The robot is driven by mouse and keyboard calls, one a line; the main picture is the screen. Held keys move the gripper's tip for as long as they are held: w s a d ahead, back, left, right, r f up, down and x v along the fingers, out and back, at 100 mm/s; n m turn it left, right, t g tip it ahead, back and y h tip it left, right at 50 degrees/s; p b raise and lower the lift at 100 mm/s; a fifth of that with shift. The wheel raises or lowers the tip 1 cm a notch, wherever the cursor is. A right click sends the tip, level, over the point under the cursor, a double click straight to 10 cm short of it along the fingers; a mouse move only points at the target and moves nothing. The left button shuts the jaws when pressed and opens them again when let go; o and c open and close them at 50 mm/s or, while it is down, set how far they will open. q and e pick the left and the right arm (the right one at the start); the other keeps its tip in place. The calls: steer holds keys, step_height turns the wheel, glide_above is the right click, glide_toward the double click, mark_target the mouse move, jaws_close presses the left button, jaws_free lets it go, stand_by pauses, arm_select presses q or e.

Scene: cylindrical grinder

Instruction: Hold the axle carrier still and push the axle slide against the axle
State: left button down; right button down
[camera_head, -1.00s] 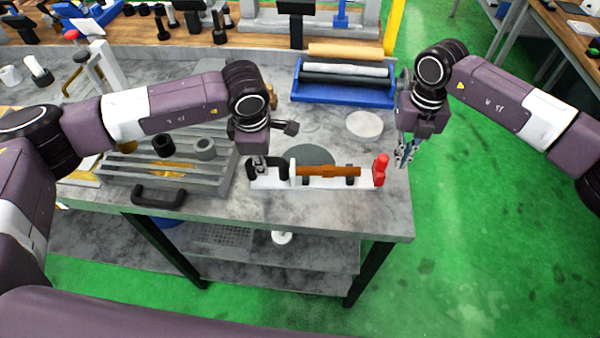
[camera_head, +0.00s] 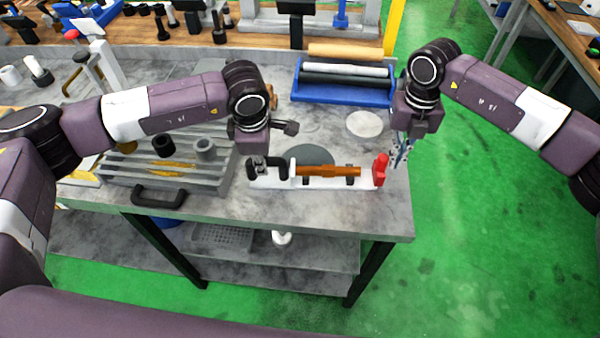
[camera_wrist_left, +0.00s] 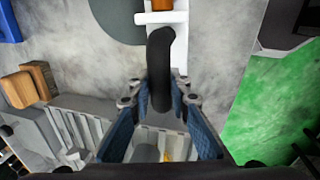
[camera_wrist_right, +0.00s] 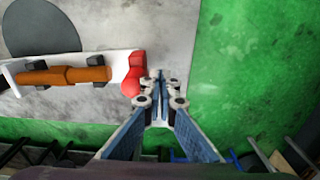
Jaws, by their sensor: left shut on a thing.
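The axle carrier (camera_head: 268,183) is a long white base lying near the table's front edge. The axle (camera_head: 328,170), an orange-brown rod, lies along it on dark supports. The red axle slide (camera_head: 381,170) stands at the carrier's right end; a gap to the axle shows in the right wrist view (camera_wrist_right: 130,75). My left gripper (camera_wrist_left: 161,105) is shut on the carrier's black handle (camera_wrist_left: 161,50) at its left end. My right gripper (camera_wrist_right: 158,78) is shut and empty, its fingertips just right of the slide. I cannot tell whether they touch it.
A grooved grey tray (camera_head: 120,175) with a black handle stands left of the carrier. A blue stand with rollers (camera_head: 345,93) is behind it. A pale disc (camera_head: 364,124) and a dark disc (camera_head: 312,153) lie on the table. The table's right edge is close to my right gripper.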

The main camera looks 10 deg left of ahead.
mark_target(381, 156)
arm_select(q)
steer(key=shift+d, duration=0.1)
arm_select(e)
steer(key=shift+s+a, duration=0.15)
steer(key=shift+a, duration=0.9)
steer(key=shift+s+a, duration=0.1)
steer(key=shift+a, duration=0.9)
steer(key=shift+w+d, duration=0.15)
steer(key=shift+d, duration=1.2)
step_height(381, 156, up, 8)
arm_select(q)
steer(key=c, duration=1.7)
jaws_free()
steer(key=r, duration=0.4)
steer(key=s+r, duration=0.1)
steer(key=r, duration=0.3)
steer(key=s+r, duration=0.1)
steer(key=r, duration=0.2)
steer(key=shift+s+r, duration=0.1)
steer(key=shift+r, duration=0.3)
